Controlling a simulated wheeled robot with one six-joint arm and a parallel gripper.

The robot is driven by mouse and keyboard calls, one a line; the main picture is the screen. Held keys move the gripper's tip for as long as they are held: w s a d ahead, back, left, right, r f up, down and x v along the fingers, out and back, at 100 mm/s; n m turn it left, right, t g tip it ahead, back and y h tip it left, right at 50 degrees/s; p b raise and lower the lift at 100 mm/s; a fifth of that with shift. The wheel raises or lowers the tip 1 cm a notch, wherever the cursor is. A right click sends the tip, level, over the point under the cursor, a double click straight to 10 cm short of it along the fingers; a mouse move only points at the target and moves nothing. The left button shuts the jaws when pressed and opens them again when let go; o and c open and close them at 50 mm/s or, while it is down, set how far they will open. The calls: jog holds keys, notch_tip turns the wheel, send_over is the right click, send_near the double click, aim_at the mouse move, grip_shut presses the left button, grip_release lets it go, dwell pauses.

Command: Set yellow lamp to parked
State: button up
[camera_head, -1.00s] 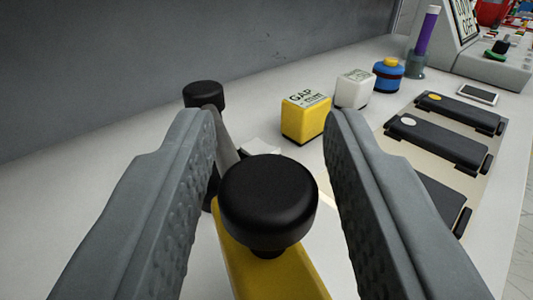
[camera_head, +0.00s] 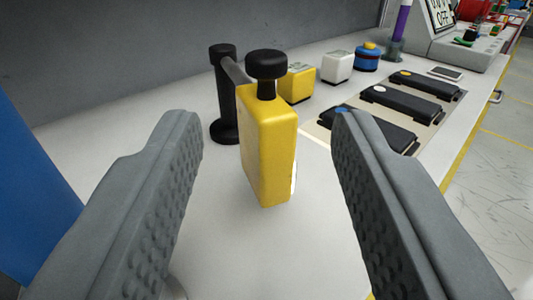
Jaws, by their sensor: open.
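The yellow lamp (camera_head: 268,145) is a tall yellow block with a black knob (camera_head: 266,64) on top. It stands ahead, near the middle of the view, joined at its back to a grey arm that runs to a black post (camera_head: 223,95) behind it. A strip of white glow shows at its lower right edge. My gripper (camera_head: 268,130) is open, with grey ridged fingers left and right of the lamp in the picture. The fingers are apart from it and nothing is between them in contact.
A yellow box (camera_head: 298,84), a white box (camera_head: 337,67) and a blue jar (camera_head: 367,57) stand behind. Black pedal-like levers (camera_head: 400,106) lie on a panel at right. A grey wall (camera_head: 110,60) runs along the left. White tabletop (camera_head: 215,190) is clear in front of the lamp.

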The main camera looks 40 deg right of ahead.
jog(key=v, duration=0.6)
jog(key=shift+s+a, duration=0.15)
jog(key=shift+s, duration=0.05)
